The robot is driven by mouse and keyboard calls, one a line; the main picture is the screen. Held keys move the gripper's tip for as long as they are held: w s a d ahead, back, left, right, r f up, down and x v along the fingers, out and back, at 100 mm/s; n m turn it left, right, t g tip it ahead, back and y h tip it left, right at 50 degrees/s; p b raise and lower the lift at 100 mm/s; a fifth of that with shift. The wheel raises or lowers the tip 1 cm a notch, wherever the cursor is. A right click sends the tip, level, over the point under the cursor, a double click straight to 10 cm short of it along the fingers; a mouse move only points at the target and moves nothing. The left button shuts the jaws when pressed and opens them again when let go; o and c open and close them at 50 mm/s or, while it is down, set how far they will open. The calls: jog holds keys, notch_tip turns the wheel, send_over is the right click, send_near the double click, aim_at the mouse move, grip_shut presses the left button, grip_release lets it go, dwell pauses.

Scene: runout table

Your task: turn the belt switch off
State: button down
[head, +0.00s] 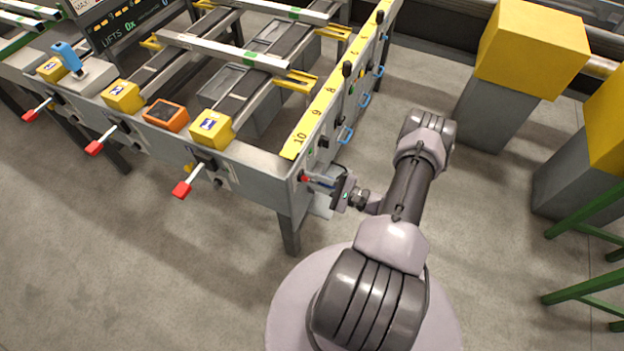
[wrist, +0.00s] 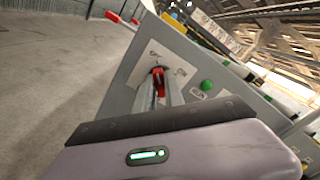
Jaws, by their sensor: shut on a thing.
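The belt switch, a small red knob (wrist: 158,77), sits on a pale plate on the grey end panel of the runout table. In the wrist view it lies between the two fingertips of my gripper (wrist: 159,88). My gripper also shows in the head view (head: 318,181), reaching in from the right to the table corner. It is shut on the red knob. The red of the switch also shows at the fingertips in the head view (head: 305,179). The plate's lettering is small and tilted, and I cannot tell the knob's exact setting.
A green button (wrist: 207,85) with a label sits just right of the switch. Blue handles (head: 345,134) stick out along the table's right side, and red-tipped levers (head: 182,188) along its front. Yellow-topped grey blocks (head: 530,45) stand at right. The floor in front is clear.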

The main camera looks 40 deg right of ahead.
jog(key=c, duration=1.4)
grip_release()
jog(key=shift+c, duration=0.2)
jog(key=p+v, duration=0.2)
jog(key=v, duration=1.5)
jog(key=shift+s, duration=0.25)
